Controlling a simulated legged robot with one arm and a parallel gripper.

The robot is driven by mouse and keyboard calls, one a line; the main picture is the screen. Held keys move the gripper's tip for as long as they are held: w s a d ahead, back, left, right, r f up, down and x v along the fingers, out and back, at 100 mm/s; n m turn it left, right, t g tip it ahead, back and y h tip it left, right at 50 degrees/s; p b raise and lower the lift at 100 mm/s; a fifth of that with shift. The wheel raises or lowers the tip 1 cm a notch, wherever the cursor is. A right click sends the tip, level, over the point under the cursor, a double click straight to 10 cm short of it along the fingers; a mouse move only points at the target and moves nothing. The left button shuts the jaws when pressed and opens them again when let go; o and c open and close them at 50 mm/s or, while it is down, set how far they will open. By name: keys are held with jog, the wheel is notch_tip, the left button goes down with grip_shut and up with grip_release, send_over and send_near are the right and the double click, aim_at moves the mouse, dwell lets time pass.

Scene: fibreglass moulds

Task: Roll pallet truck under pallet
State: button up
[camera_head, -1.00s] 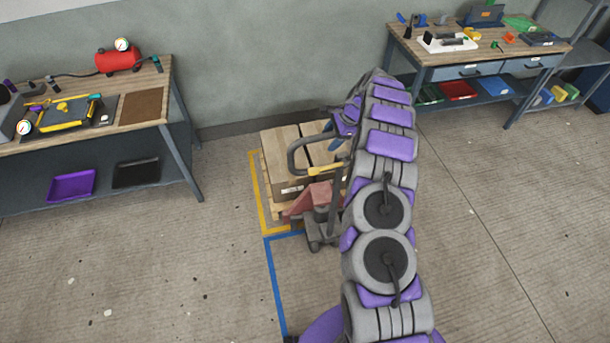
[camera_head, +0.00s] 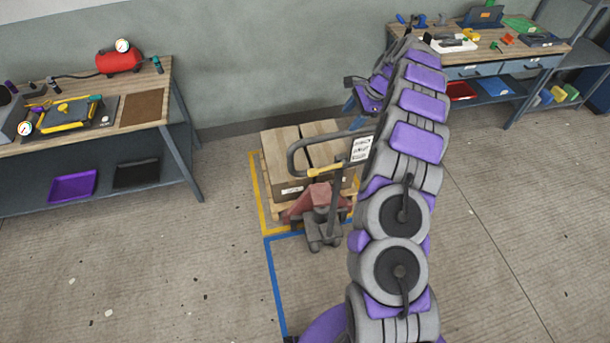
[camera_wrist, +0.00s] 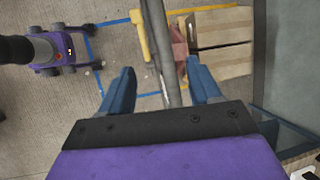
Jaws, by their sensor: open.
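The pallet truck (camera_head: 322,230) stands on the floor with its red body (camera_head: 318,196) close against the near side of the wooden pallet (camera_head: 270,204). Its forks are hidden. Its grey handle (camera_head: 300,156) with a yellow part stands up in front of the boxes. The pallet bears several cardboard boxes (camera_head: 284,158). My gripper (camera_head: 364,97) is open, up and right of the handle. In the wrist view, the blue fingers of my gripper (camera_wrist: 161,85) are wide apart. The truck's handle (camera_wrist: 158,40) shows beyond and between them, apparently not gripped.
Yellow floor tape (camera_head: 256,190) borders the pallet and blue tape (camera_head: 273,280) runs in front of it. A workbench (camera_head: 150,80) stands at left and another workbench (camera_head: 465,62) at back right. The wall is behind the pallet. The floor at left front is clear.

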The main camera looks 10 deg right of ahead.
notch_tip(320, 180, up, 7)
jog(key=s+p, duration=0.2)
jog(key=shift+s+d+p, duration=0.2)
jog(key=shift+p, duration=0.15)
dwell(0.5)
jog(key=s+a+r+n+g+b, duration=0.1)
jog(key=s+a+n+b, duration=0.45)
jog(key=s+a, duration=0.4)
jog(key=s+a+r+n+g+b, duration=0.1)
jog(key=s+a+n+b, duration=0.4)
jog(key=s, duration=0.7)
jog(key=s+f+n+h+b, duration=0.2)
jog(key=s+f+b, duration=0.3)
jog(key=s, duration=0.9)
jog(key=s+f+n+g+h+b, duration=0.1)
jog(key=s+f+n+b, duration=0.3)
jog(key=s+f, duration=0.4)
jog(key=s+h+b, duration=0.1)
jog(key=s, duration=0.5)
jog(key=shift+s+d+f+g+h, duration=0.15)
jog(key=shift+s+d+g+h, duration=0.15)
jog(key=shift+s, duration=0.1)
